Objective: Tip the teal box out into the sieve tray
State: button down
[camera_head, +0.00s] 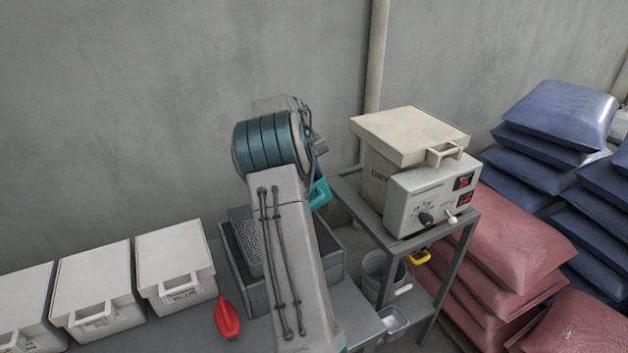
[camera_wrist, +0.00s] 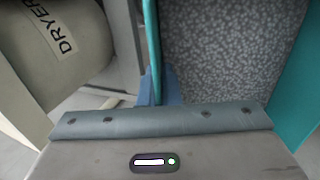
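The teal box (camera_head: 320,192) shows only in part in the head view, beside my arm and above the grey tray; my arm hides the rest. In the wrist view its near wall (camera_wrist: 152,40) and opposite wall (camera_wrist: 296,105) show, with grey speckled granules (camera_wrist: 230,50) between them. My gripper (camera_wrist: 158,88) has its blue fingers on either side of the near wall and looks shut on it. The sieve tray (camera_head: 245,238), with a grey mesh-like surface, sits on the bench left of my arm, partly hidden by it.
White lidded bins (camera_head: 175,262) stand at left, with a red scoop (camera_head: 227,318) beside them. A dryer (camera_head: 410,160) with a control box (camera_head: 432,195) stands on a metal stand at right. A grey bucket (camera_head: 378,275) is under it. Stacked sacks (camera_head: 515,240) are farther right.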

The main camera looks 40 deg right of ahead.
notch_tip(320, 180, up, 2)
jog(key=shift+a+r+h, duration=0.15)
jog(key=shift+h, duration=0.65)
jog(key=a+r+h, duration=0.1)
jog(key=a+g+h, duration=0.1)
jog(key=h, duration=0.1)
jog(key=shift+w+r, duration=0.3)
jog(key=shift+r, duration=0.1)
jog(key=w+a+f+g+h+b, duration=0.1)
jog(key=a+h+b, duration=0.2)
jog(key=b, duration=0.2)
jog(key=w+a+f+g+h+b, duration=0.1)
jog(key=a+f+h+b, duration=0.1)
jog(key=a+h+b, duration=0.2)
jog(key=a+f+g+h+b, duration=0.1)
jog(key=a+h+b, duration=0.3)
jog(key=b, duration=0.2)
jog(key=shift+w+f, duration=0.25)
jog(key=shift+w, duration=0.15)
jog(key=b, duration=0.1)
jog(key=a+h, duration=0.1)
jog(key=a+f+b, duration=0.1)
jog(key=shift+w+a+g+h+b, duration=0.15)
jog(key=shift+w+g+h+b, duration=0.15)
jog(key=shift+b, duration=0.05)
jog(key=shift+r, duration=0.1)
dwell(0.6)
